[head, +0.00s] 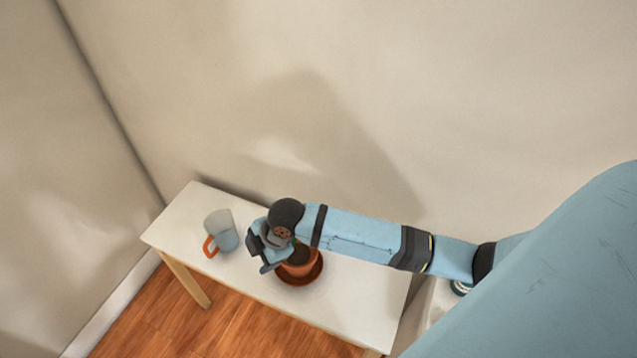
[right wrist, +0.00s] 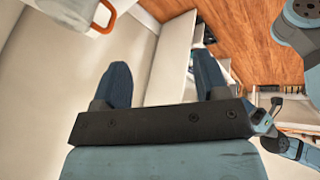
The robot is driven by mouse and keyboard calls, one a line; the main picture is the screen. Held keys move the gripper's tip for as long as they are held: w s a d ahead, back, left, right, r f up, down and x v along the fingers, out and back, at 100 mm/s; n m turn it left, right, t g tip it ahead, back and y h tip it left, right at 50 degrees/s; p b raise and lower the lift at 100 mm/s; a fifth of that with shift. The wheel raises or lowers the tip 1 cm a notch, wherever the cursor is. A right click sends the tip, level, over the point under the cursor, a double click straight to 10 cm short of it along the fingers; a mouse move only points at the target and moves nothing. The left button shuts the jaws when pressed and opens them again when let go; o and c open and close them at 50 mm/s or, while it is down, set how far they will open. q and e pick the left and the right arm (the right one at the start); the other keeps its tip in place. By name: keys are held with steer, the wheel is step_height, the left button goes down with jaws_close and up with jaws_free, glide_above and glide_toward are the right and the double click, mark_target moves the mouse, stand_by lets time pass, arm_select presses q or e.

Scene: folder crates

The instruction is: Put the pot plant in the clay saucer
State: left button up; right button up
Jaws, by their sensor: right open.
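The pot plant is an orange-brown clay pot (head: 299,268) with dark soil. In the head view it stands on the table, in or over the brown clay saucer (head: 314,278), whose rim shows at its right and front. It looks upright. My right wrist and gripper hide its upper left part and most of the plant. My right gripper (head: 259,252) is open, just left of the pot; touching or apart I cannot tell. In the right wrist view its fingers (right wrist: 161,68) are spread with nothing between them.
The white table (head: 360,300) stands against the wall. The table's right part is bare beneath my arm.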

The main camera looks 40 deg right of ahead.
steer(key=s+d+f+m+t, duration=0.2)
steer(key=s+m+t, duration=0.1)
steer(key=s+m, duration=0.4)
steer(key=s+d+f+m+t, duration=0.3)
steer(key=s+m+t, duration=0.1)
steer(key=s+m, duration=0.3)
steer(key=shift+s+f+m+t+h, duration=0.2)
steer(key=shift+s+m+t+h, duration=0.15)
steer(key=shift+s, duration=0.85)
steer(key=r+p, duration=0.5)
steer(key=shift+d+r, duration=0.15)
steer(key=shift+d, duration=0.05)
